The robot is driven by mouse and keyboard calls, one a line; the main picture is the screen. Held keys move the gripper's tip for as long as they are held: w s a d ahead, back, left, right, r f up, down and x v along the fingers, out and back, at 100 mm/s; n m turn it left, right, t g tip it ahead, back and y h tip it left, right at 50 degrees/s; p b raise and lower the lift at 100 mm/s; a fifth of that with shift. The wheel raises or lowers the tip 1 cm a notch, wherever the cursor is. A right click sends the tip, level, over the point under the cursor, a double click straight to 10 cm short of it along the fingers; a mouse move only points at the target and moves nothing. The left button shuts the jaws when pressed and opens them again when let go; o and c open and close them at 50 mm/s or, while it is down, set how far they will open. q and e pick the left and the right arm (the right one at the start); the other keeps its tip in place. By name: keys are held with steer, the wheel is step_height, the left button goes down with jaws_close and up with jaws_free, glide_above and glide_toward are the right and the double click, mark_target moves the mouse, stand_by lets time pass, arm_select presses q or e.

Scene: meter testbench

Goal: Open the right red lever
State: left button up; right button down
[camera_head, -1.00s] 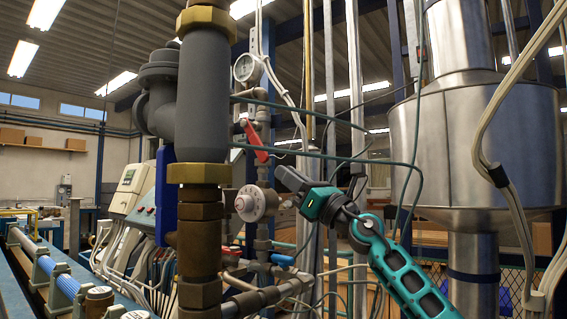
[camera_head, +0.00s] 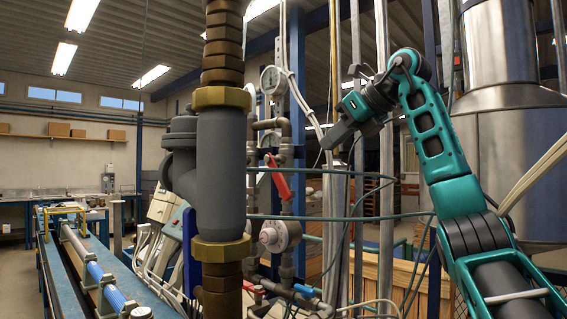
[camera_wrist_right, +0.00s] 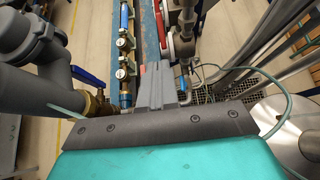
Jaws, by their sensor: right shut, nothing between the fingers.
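A red lever (camera_head: 279,178) sits on a grey vertical pipe behind the big grey valve body in the head view, tilted with its lower end to the right. A red part, likely this lever, shows near the top of the wrist view (camera_wrist_right: 160,20). My right gripper (camera_head: 330,140) is raised to the upper right of the lever, apart from it. Its fingers (camera_wrist_right: 157,82) are shut and empty in the wrist view. A smaller red part (camera_head: 254,288) shows low beside the pipework, partly hidden. My left gripper is out of view.
The thick grey and brass pipe (camera_head: 221,160) stands left of the lever. A pressure gauge (camera_head: 270,78) is above it; a round white-faced dial (camera_head: 270,236) and a blue lever (camera_head: 303,289) are below. Thin green cables cross in front. A steel tank (camera_head: 515,150) stands right.

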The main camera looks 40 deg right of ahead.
mark_target(285, 184)
steer(key=x, duration=1.4)
steer(key=shift+s+f, duration=0.1)
